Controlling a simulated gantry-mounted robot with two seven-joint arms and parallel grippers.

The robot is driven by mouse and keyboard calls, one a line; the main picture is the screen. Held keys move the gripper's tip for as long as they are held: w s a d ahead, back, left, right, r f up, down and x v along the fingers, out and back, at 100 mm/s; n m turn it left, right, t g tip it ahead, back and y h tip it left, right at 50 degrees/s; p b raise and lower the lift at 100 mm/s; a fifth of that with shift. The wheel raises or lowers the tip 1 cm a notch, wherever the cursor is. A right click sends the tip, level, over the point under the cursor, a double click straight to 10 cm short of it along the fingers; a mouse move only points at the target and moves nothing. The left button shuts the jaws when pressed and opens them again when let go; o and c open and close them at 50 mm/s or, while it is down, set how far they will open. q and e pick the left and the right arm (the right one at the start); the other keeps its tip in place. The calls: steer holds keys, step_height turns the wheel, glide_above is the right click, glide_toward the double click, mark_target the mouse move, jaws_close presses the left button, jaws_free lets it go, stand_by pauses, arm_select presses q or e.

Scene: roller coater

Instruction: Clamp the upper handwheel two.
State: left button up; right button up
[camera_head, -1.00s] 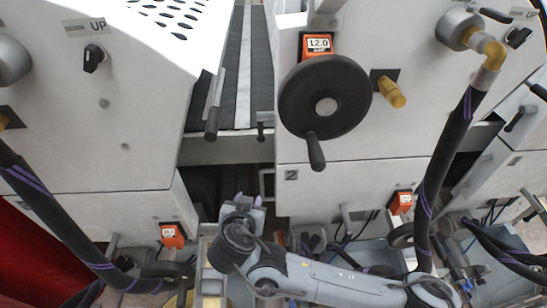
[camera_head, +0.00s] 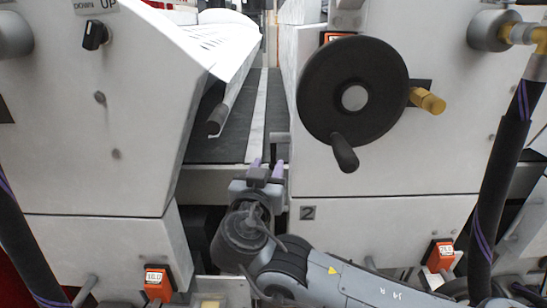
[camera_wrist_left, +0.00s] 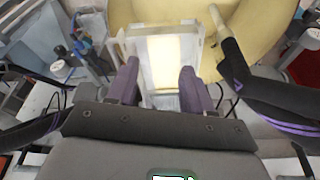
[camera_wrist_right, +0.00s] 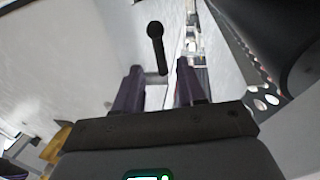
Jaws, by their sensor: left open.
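The upper handwheel two is a large black wheel (camera_head: 384,72) with a grey hub and a black crank handle, on the white panel above a "2" label. A brass knob (camera_head: 430,101) sticks out to its right. A small grey bar (camera_head: 280,138) shows left of the wheel, at the panel edge. My right gripper (camera_head: 267,166) is open and empty, below and left of the wheel. In the right wrist view, a black lever (camera_wrist_right: 157,45) appears ahead of its fingers; I see no contact. My left gripper (camera_wrist_left: 159,78) is open in its wrist view; the head view does not show it.
Orange counters (camera_head: 157,281) (camera_head: 440,254) sit low on both sides. Black hoses (camera_head: 500,190) hang at right and left. The gap holds a dark belt (camera_head: 240,125).

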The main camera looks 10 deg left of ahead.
mark_target(273, 156)
steer(key=shift+w+d+b, duration=0.15)
steer(key=shift+w+b, duration=0.1)
steer(key=shift+w, duration=1.5)
steer(key=shift+w+d+b, duration=0.15)
steer(key=shift+w+b, duration=0.05)
steer(key=shift+w, duration=1.55)
steer(key=shift+c, duration=0.2)
jaws_close()
